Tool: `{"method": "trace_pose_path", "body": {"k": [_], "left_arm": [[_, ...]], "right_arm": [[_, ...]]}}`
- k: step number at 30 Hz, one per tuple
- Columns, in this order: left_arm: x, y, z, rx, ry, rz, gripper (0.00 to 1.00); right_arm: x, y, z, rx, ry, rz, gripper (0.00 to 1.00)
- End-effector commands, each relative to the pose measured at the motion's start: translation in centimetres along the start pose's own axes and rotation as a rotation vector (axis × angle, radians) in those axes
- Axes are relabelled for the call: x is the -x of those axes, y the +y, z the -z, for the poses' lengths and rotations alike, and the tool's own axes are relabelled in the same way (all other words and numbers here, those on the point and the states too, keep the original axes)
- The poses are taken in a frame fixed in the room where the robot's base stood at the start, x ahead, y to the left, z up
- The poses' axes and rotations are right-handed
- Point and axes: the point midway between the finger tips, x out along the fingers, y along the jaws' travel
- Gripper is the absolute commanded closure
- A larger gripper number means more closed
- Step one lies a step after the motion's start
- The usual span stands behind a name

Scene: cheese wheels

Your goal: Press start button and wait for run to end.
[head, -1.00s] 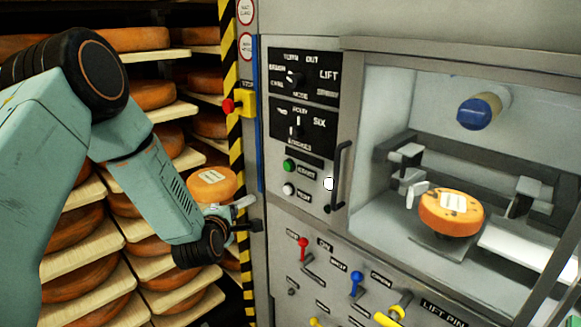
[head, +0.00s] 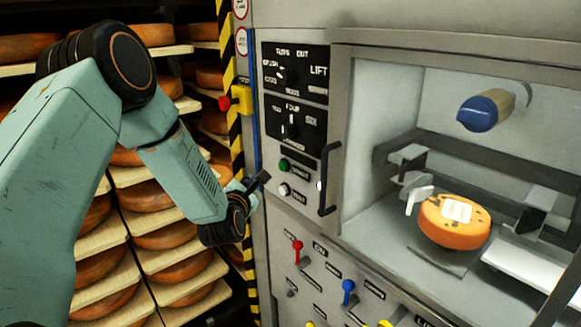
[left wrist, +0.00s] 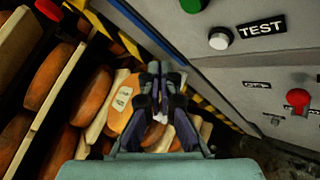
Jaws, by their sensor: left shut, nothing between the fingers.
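The green start button (head: 284,165) is on the machine's front panel, above the white test button (head: 284,189). In the left wrist view the green button (left wrist: 194,4) is cut off by the top edge, with the white button (left wrist: 220,39) below it. My left gripper (head: 262,180) is shut and empty, just left of the two buttons and apart from them. Its closed fingers (left wrist: 161,75) show in the left wrist view. A labelled orange cheese wheel (head: 454,222) sits inside the machine's chamber, under a blue-ended cylinder (head: 480,112). My right gripper is not in view.
Shelves of cheese wheels (head: 165,233) stand behind my left arm. A red stop button on a yellow box (head: 240,99) is on the striped post. A black handle (head: 328,180) sticks out right of the buttons. Red (head: 298,246) and blue (head: 348,287) levers are below.

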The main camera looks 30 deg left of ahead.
Motion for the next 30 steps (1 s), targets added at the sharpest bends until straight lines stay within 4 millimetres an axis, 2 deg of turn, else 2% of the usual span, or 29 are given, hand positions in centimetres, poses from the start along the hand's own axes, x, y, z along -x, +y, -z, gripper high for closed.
{"method": "trace_pose_path", "body": {"k": [7, 19, 30], "left_arm": [[0.2, 0.3, 0.1, 0.106, -0.002, -0.008, 1.0], [-0.1, 0.1, -0.2, 0.109, -0.004, -0.007, 1.0], [-3.0, -1.9, -2.5, 0.104, -0.006, -0.007, 1.0]], "right_arm": [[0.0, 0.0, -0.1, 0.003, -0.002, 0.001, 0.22], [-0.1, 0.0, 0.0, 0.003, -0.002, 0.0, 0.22], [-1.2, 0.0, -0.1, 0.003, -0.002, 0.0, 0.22]]}}
